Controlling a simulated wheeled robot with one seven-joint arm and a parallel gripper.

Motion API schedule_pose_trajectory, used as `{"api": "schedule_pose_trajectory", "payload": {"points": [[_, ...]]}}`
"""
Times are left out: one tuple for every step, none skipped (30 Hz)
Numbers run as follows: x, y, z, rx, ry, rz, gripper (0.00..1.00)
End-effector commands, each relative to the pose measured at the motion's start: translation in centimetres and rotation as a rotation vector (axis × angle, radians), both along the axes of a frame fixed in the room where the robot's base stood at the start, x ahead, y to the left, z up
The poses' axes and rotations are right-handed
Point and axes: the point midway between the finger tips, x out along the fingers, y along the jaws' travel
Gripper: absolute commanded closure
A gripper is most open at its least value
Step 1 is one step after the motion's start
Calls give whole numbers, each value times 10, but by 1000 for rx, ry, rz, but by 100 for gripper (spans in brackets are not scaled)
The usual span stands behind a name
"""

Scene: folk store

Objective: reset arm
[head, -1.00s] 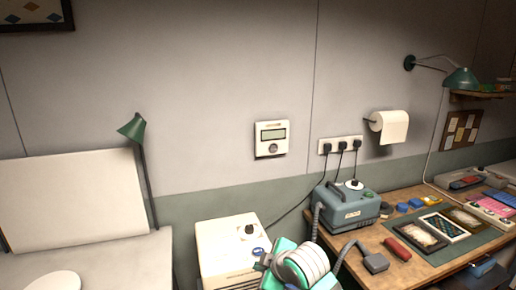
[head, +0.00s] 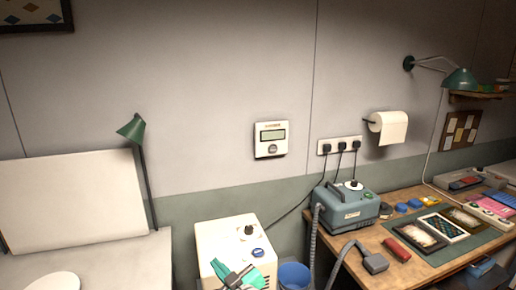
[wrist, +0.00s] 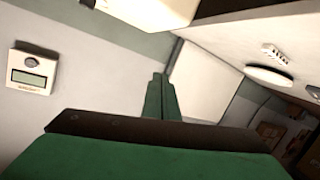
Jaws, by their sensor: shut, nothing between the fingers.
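My gripper (head: 238,275) is low at the bottom edge of the head view, in front of the cream box (head: 228,238). In the wrist view its two green fingers (wrist: 158,92) lie together, shut with nothing between them. Most of the arm is out of the head view. The wrist view is strongly tilted and shows the wall control panel (wrist: 30,72) at the left.
A workbench (head: 345,262) with a grey-blue machine (head: 346,207) and its hose stands at the right. A blue bin (head: 294,276) is beside the cream box.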

Motion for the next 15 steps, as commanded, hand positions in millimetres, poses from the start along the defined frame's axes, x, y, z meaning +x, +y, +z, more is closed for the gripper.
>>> {"api": "schedule_pose_trajectory", "payload": {"points": [[-6,7,-5,56,2,-18,100],[-8,8,-7,85,0,-32,100],[-11,11,-10,122,-2,-50,100],[-14,11,-13,150,-2,-66,100],[-17,13,-16,176,-1,-80,100],[-21,13,-20,210,-1,-101,100],[-24,14,-23,235,-1,-116,100],[-28,14,-27,260,1,-132,100],[-33,14,-32,291,4,-154,100],[-37,14,-36,313,5,-170,100],[-41,14,-40,334,8,-186,100],[-47,13,-46,360,12,-210,100],[-52,12,-51,381,15,-226,100],[-57,11,-57,397,18,-244,100],[-64,10,-63,420,23,-267,100]]}}
